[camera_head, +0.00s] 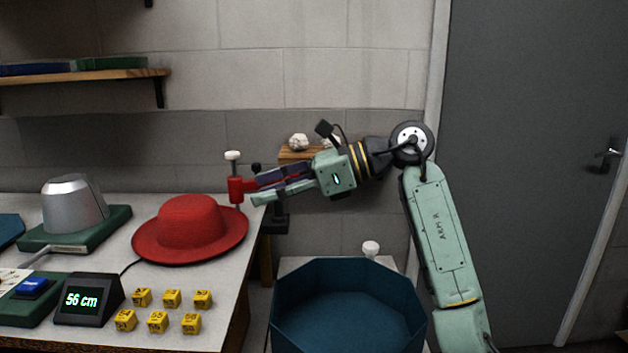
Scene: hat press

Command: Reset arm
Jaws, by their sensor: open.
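My gripper (252,192) is at the end of my arm, which reaches in from the right. It points left over the right edge of the table, with its two fingers apart. A red upright piece (235,190) with a white knob on top stands just left of the fingertips. I cannot tell whether the fingers touch it. A red brimmed hat (190,222) lies on the table, left of and below the gripper. A grey metal hat-shaped block (74,205) sits on a green base at the left.
A display (88,298) reads 56 cm. Several yellow cubes (172,299) lie on the table (212,336). A blue octagonal bin (345,305) stands below my arm. A small wooden shelf (297,154) is behind the arm. A grey door (540,150) is at right.

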